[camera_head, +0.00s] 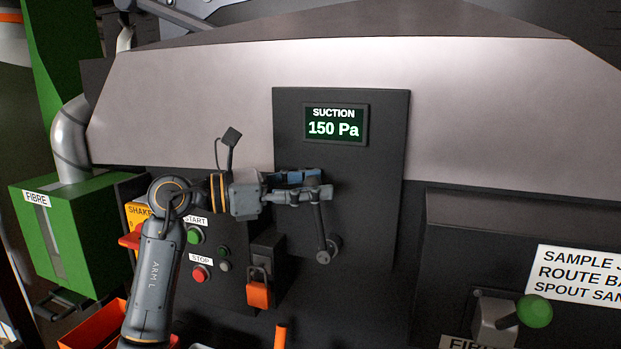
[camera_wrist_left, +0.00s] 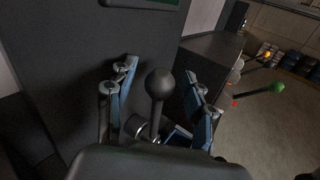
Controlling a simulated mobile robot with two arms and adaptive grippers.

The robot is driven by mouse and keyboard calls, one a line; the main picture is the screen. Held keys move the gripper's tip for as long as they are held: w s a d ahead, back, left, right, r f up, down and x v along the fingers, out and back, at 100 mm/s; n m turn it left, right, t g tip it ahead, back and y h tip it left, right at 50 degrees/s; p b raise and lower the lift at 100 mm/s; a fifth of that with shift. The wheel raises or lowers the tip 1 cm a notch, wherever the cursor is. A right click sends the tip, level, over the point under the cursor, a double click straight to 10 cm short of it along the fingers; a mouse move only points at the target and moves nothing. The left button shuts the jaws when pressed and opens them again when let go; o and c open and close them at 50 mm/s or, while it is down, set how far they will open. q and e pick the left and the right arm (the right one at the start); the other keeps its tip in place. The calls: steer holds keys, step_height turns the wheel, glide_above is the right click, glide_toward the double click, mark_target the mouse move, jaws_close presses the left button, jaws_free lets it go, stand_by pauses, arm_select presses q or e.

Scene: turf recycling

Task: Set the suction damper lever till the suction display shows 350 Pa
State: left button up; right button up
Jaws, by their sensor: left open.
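The suction display (camera_head: 335,123) on the dark panel reads 150 Pa in the head view. Below it, the suction damper lever (camera_head: 320,226) rises from a round pivot and leans slightly left. My left gripper (camera_head: 323,184) is at the lever's upper end, with its fingers open. In the left wrist view, the lever's dark ball knob (camera_wrist_left: 159,83) stands between the two open fingers of my left gripper (camera_wrist_left: 161,76), with visible gaps on both sides. The head view hides the knob behind the fingers. My right gripper is not in view.
Left of the lever are a green START button (camera_head: 194,236), a red STOP button (camera_head: 200,273) and an orange padlock (camera_head: 259,290). A green-knobbed lever (camera_head: 534,311) stands at the lower right. A green FIBRE box (camera_head: 88,225) is at the left.

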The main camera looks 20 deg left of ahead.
arm_select(q)
steer(key=shift+d, duration=0.1)
steer(key=shift+c, duration=0.9)
jaws_close()
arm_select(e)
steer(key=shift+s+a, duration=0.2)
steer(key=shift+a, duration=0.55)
